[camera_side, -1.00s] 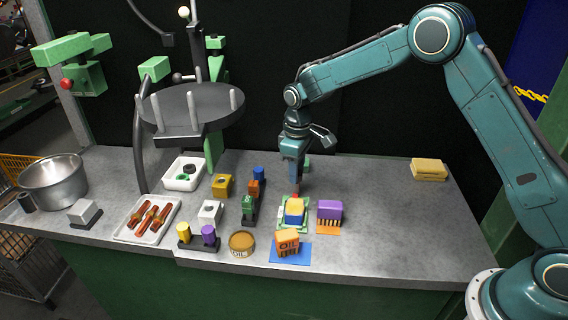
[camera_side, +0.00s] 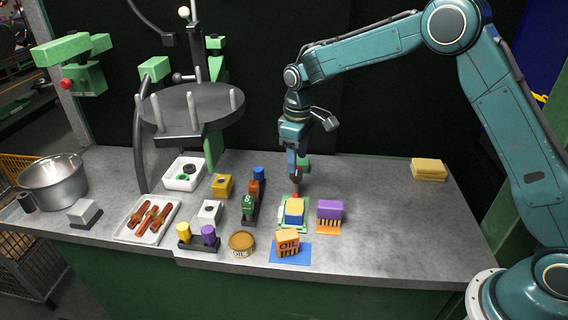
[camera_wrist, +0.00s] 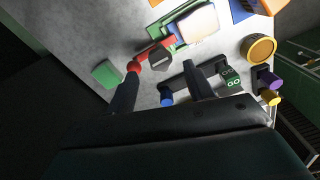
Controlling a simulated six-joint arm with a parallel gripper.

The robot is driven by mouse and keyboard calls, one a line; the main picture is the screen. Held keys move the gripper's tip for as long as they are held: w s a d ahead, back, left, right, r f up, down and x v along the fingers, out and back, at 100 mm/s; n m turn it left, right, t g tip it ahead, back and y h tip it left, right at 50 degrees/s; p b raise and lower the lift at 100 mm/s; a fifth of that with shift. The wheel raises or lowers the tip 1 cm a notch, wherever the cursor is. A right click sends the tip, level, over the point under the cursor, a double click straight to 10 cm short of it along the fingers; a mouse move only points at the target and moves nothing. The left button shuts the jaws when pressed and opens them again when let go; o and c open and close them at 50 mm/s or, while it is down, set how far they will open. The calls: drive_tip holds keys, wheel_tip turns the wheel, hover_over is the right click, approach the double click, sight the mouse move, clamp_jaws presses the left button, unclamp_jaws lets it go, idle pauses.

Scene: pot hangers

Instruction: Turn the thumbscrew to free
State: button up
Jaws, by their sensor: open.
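A clamp fixture (camera_side: 283,226) with a green base holds a block with a blue front and yellow top (camera_side: 294,212). In the wrist view its red arm (camera_wrist: 150,50) has a red rounded end and a dark round knob (camera_wrist: 161,60), which may be the thumbscrew. In the side view only a little red (camera_side: 295,196) shows at the back of the block, below my gripper (camera_side: 297,190). My gripper points down over it, its fingers open and empty. In the wrist view the knob is seen between the two fingers (camera_wrist: 160,90); contact cannot be told.
A green block (camera_wrist: 107,73) stands behind the fixture. A purple block (camera_side: 329,210) is close on the right, and a dark rack (camera_side: 253,211) with coloured pegs on the left. An orange block (camera_side: 287,241) on a blue mat is in front. The bench to the right is mostly clear.

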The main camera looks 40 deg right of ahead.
sight(298, 173)
wheel_tip(298, 173, up, 10)
drive_tip(key=shift+f, duration=0.2)
drive_tip(key=shift+s+r, duration=0.1)
idle(0.4)
drive_tip(key=s+d+r+m+t, duration=0.1)
drive_tip(key=s+d+r, duration=0.1)
drive_tip(key=s+r, duration=0.55)
drive_tip(key=s+d+r+m+t, duration=0.2)
drive_tip(key=s+r, duration=0.2)
drive_tip(key=s, duration=0.6)
drive_tip(key=s+d+f+m+t, duration=0.1)
drive_tip(key=s+f, duration=0.3)
drive_tip(key=s, duration=1.3)
drive_tip(key=shift+s+d+f+m+t, duration=0.15)
drive_tip(key=shift+s+m+t, duration=0.25)
drive_tip(key=shift+m+t, duration=0.4)
